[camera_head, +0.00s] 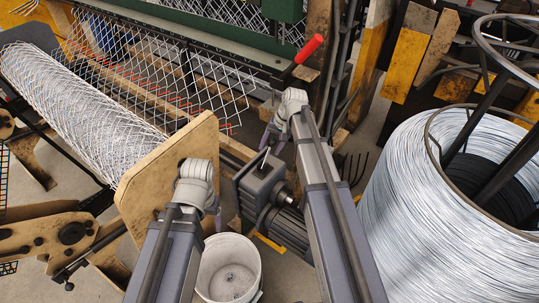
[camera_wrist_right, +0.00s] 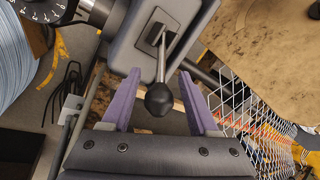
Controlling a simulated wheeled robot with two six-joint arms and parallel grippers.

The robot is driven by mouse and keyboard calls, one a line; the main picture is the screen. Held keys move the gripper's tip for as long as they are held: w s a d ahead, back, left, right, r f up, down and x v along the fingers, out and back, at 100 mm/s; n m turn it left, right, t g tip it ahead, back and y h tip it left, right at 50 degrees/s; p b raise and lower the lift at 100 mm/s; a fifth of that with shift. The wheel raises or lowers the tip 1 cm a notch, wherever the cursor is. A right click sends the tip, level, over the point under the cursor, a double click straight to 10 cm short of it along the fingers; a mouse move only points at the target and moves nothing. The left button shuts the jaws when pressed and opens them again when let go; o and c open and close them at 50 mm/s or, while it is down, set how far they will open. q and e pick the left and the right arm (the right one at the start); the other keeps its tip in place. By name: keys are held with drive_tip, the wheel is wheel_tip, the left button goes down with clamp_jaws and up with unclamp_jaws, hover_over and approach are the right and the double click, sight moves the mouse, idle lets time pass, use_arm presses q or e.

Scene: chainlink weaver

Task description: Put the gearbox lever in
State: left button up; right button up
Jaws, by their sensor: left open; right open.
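The gearbox (camera_head: 262,182) is a dark grey box with a motor, in the middle of the head view. Its lever (camera_head: 265,158) is a thin metal rod; in the right wrist view the lever (camera_wrist_right: 160,58) rises from a slotted plate and ends in a black ball knob (camera_wrist_right: 160,98). My right gripper (camera_head: 273,137) is open, its purple fingers on either side of the knob in the wrist view (camera_wrist_right: 160,93), with gaps on both sides. My left gripper (camera_head: 213,208) is mostly hidden by its own arm, beside the wooden plate.
A wooden end plate (camera_head: 165,180) and a wire mesh roll (camera_head: 85,100) are at left. A white bucket (camera_head: 229,268) stands below the gearbox. A large wire coil (camera_head: 420,215) fills the right. A red-handled lever (camera_head: 308,49) sticks up behind the right gripper.

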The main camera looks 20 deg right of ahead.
drive_tip(key=shift+w+a+f+b, duration=0.1)
drive_tip(key=shift+a+f+b, duration=0.15)
drive_tip(key=shift+f, duration=0.45)
drive_tip(key=shift+r, duration=0.1)
clamp_jaws()
idle(0.9)
